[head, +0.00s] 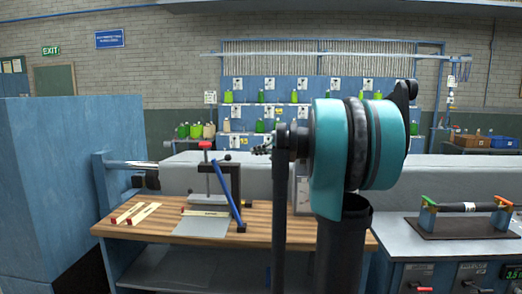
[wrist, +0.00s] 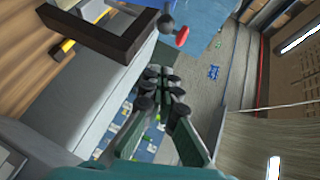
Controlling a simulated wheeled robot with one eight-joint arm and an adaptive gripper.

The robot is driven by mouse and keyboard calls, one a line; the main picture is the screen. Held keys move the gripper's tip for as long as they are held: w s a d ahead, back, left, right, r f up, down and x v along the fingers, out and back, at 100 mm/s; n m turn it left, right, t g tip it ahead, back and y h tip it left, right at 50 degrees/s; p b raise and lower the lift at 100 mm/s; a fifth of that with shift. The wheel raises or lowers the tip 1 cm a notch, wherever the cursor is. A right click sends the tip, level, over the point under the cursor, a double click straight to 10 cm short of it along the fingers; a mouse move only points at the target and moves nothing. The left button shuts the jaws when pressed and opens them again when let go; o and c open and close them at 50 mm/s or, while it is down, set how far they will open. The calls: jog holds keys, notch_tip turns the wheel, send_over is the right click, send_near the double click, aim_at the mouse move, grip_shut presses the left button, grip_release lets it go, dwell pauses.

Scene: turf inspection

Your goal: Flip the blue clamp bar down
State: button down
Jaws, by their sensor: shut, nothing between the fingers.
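The blue clamp bar (head: 228,195) slants beside a small press-like fixture on the wooden bench, its upper end near the dark frame and its lower end near the bench top. The fixture (head: 233,170) has a dark frame and a red-topped handle (head: 206,146). In the wrist view the dark frame (wrist: 95,38) is at the upper left, with a red knob (wrist: 182,37) near it. My gripper (head: 262,150) is shut and empty, above the bench to the right of the fixture, apart from the bar. Its fingers (wrist: 163,85) show in the wrist view. I cannot make out the bar there.
The wooden bench (head: 285,225) holds a light plate (head: 201,227) and two red-ended strips (head: 135,213) at left. A grey padded beam (head: 180,175) runs behind. A blue cabinet (head: 70,180) stands at left. A metal table (head: 440,250) with a dark roller stand is at right.

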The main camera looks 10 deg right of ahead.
jog(key=w+a+f, duration=0.2)
jog(key=w+a, duration=0.2)
jog(key=a, duration=0.2)
jog(key=shift+w+a+f, duration=0.2)
jog(key=shift+a+f, duration=0.05)
jog(key=shift+a, duration=0.15)
jog(key=shift+a, duration=0.1)
